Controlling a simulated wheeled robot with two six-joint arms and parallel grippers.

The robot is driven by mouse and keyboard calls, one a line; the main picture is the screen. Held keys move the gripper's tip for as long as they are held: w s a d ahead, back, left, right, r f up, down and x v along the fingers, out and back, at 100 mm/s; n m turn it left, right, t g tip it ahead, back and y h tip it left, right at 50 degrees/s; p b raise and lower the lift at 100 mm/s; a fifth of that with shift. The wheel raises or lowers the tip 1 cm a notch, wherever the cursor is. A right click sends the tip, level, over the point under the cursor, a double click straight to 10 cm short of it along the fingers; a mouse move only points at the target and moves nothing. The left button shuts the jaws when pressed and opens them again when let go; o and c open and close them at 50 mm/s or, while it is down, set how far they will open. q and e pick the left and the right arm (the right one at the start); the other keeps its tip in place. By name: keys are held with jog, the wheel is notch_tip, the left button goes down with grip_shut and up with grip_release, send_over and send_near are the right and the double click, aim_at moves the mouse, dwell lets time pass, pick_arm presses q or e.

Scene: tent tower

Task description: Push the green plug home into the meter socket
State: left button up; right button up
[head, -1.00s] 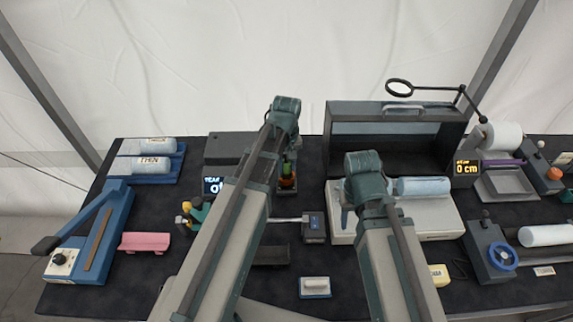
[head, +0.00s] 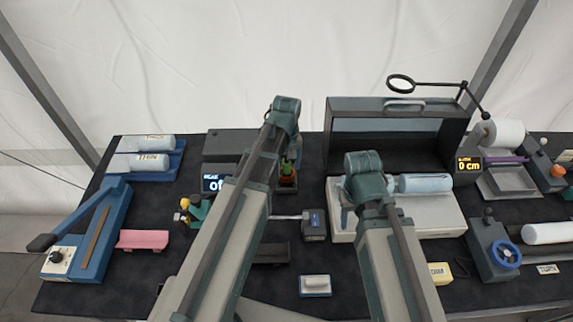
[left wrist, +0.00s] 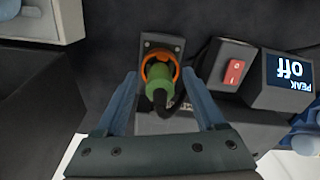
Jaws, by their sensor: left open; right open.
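The green plug (left wrist: 158,96) sits in the orange ring (left wrist: 160,68) of the meter socket (left wrist: 172,44) in the left wrist view. A dark cable leaves its near end. I cannot tell how deep it is seated. The plug also shows small in the head view (head: 287,166), partly behind my left arm. My left gripper (left wrist: 159,78) is open, with one finger on each side of the plug and visible gaps between. My right gripper (head: 364,190) is over the pale grey machine at the centre right, its fingers mostly hidden by its arm.
Beside the socket are a red rocker switch (left wrist: 234,71) and a display (left wrist: 289,80) reading "PEAK off". A blue lever device (head: 88,240) stands at the left. A dark open-fronted box (head: 396,125) stands behind my right arm.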

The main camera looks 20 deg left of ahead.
pick_arm(q)
notch_tip(320, 180, up, 14)
jog(key=p, duration=1.4)
pick_arm(e)
notch_tip(320, 180, up, 14)
pick_arm(q)
jog(key=shift+s+f, duration=0.1)
jog(key=shift+f, duration=0.05)
pick_arm(e)
jog(key=shift+s+f, duration=0.1)
jog(key=shift+f, duration=0.05)
